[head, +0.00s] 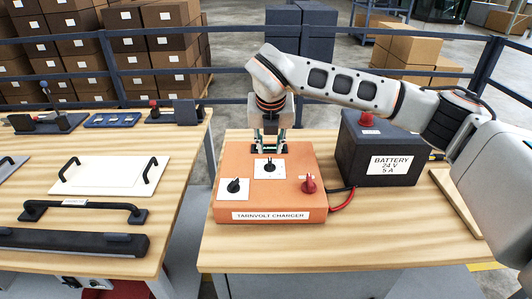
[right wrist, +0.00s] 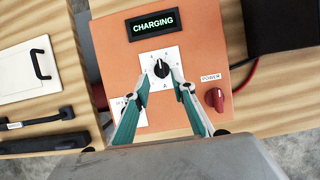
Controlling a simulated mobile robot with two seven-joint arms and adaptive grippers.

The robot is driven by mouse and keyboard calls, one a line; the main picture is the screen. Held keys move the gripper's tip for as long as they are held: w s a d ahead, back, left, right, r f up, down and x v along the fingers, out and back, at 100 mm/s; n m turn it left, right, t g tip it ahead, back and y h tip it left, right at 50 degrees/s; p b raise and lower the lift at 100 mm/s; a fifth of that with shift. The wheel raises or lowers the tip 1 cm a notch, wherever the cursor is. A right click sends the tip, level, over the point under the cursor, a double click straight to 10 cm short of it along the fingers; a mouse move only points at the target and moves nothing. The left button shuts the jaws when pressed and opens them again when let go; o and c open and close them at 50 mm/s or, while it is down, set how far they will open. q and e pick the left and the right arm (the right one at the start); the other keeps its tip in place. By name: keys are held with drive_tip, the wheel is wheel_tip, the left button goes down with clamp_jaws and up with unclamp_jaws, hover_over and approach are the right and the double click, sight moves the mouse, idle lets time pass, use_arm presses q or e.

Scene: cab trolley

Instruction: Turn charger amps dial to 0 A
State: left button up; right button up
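The orange Tarnvolt charger (head: 270,204) sits on the right-hand wooden table. In the right wrist view its screen (right wrist: 153,24) reads CHARGING. The black amps dial (right wrist: 162,68) is on a white plate marked A; it also shows in the head view (head: 269,167). Its exact setting is too small to read. My right gripper (right wrist: 164,77) points down over the charger, open, with one teal finger on each side of the dial. I cannot tell whether the fingertips touch it. My left gripper is not in view.
A second black dial (head: 234,187) is at the charger's left front, partly hidden by a finger in the wrist view. A red POWER knob (head: 309,185) is at the right. A dark battery (head: 362,160) marked 24 V 5 A stands beside the charger. Another table (head: 110,214) holds panels and handles.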

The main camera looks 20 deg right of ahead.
sight(270, 161)
drive_tip(key=x, duration=0.5)
drive_tip(key=shift+s+f, duration=0.25)
drive_tip(key=shift+w+f+p, duration=0.2)
drive_tip(key=shift+f+p, duration=0.1)
drive_tip(key=shift+f, duration=0.25)
drive_tip(key=shift+w+d+f, duration=0.1)
drive_tip(key=shift+w+f, duration=0.05)
drive_tip(key=shift+f, duration=0.05)
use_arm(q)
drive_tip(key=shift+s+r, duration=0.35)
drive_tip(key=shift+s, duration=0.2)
use_arm(e)
clamp_jaws()
